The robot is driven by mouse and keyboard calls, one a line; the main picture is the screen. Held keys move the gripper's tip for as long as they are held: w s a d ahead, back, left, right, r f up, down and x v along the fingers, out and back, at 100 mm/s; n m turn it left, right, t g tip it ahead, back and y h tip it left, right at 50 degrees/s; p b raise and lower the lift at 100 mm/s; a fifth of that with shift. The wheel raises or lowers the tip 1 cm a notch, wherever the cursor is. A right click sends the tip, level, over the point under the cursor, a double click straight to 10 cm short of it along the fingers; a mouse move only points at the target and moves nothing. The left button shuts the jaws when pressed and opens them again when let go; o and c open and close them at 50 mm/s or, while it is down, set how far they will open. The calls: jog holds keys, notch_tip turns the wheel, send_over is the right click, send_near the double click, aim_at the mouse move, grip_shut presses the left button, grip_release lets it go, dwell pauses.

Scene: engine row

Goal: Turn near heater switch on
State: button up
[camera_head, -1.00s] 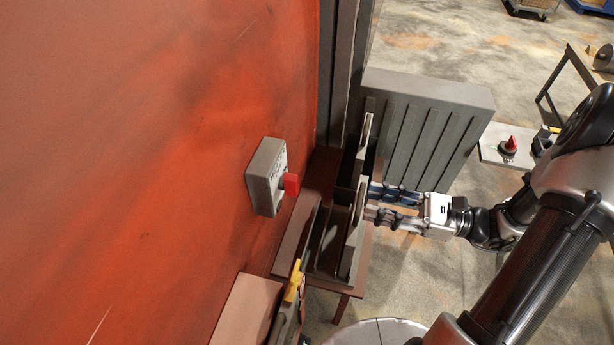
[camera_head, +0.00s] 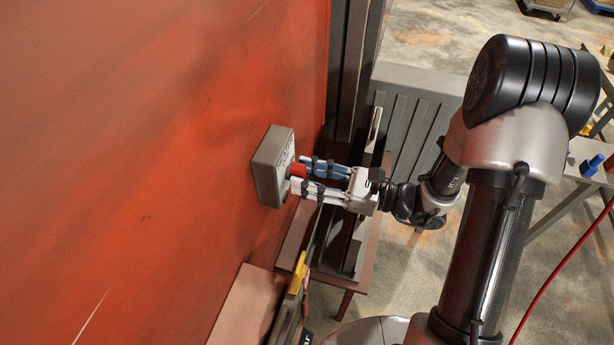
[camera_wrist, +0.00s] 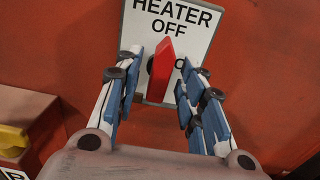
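The heater switch is a grey box (camera_head: 270,165) on the red wall. Its red knob (camera_head: 298,170) sticks out to the right. In the wrist view the white label (camera_wrist: 190,22) reads HEATER and OFF, with another word partly hidden lower right. The red knob (camera_wrist: 161,72) is upright there, its tip toward OFF. My gripper (camera_head: 299,173) is at the switch, fingers pointing at the wall. In the wrist view my gripper (camera_wrist: 157,68) is open, one finger on each side of the knob, with small gaps showing. Whether either finger touches it is unclear.
Below the switch stands a brown table (camera_head: 357,280) with upright grey plates. A yellow-handled item (camera_head: 298,272) is at lower left of it. A grey ribbed cabinet (camera_head: 405,130) stands behind. A side table with a blue item (camera_head: 592,165) is at the right.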

jog(key=shift+a, duration=0.15)
grip_shut()
dwell(0.4)
